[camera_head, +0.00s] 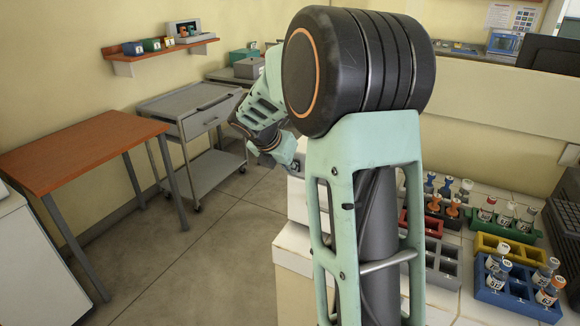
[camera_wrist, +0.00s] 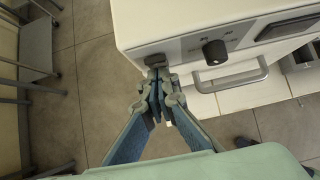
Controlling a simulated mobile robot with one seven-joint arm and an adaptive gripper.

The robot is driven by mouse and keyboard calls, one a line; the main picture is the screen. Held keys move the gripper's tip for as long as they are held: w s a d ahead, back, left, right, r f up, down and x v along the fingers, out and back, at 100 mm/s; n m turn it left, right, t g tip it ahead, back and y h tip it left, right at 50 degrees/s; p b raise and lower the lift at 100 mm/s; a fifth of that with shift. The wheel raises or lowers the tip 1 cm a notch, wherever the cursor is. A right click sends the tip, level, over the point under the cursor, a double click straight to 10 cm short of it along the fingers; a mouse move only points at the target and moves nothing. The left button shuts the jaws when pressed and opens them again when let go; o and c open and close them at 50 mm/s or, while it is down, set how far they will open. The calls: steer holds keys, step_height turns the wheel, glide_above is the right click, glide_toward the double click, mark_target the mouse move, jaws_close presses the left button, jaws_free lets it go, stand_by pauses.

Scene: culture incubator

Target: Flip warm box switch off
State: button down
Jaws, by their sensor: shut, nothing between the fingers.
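The warm box (camera_wrist: 160,20) is a white appliance at the upper right of the wrist view. Its front panel has a dark switch (camera_wrist: 155,60) near the left corner, a round black knob (camera_wrist: 213,52) and a dark display (camera_wrist: 290,23). My gripper (camera_wrist: 157,82) is shut and empty, its fingertips just below the switch in the picture. I cannot tell whether they touch it or which way the switch is set. In the head view my arm hides most of the box and the fingertips.
A metal handle (camera_wrist: 232,78) sticks out below the knob. In the head view, racks of vials, including a blue rack (camera_head: 515,297), stand on the white counter at right. An orange-topped table (camera_head: 85,150) and a grey cart (camera_head: 190,105) stand at left, with open floor between.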

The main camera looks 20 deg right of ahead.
steer(key=shift+d+r, duration=0.1)
steer(key=shift+r, duration=0.05)
steer(key=shift+r+p, duration=0.85)
steer(key=shift+p, duration=0.1)
